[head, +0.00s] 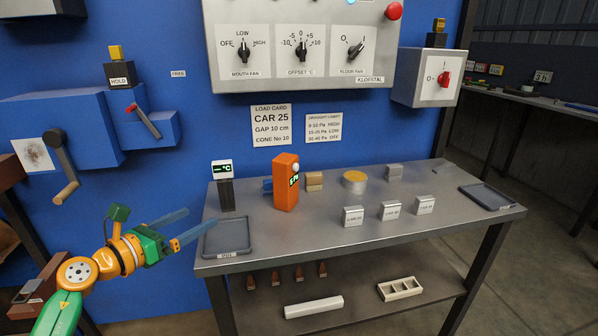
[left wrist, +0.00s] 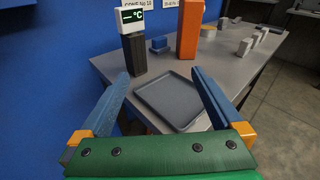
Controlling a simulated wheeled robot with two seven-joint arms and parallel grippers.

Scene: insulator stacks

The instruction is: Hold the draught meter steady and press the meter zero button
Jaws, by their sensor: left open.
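My right gripper is in neither view.
A dark grey tray (head: 225,240) lies at the table's left end, with a °C display on a post (head: 225,190) behind it. Several metal blocks (head: 390,210) and a yellow-topped disc (head: 354,180) stand right of the meter. A control panel (head: 300,45) hangs above.

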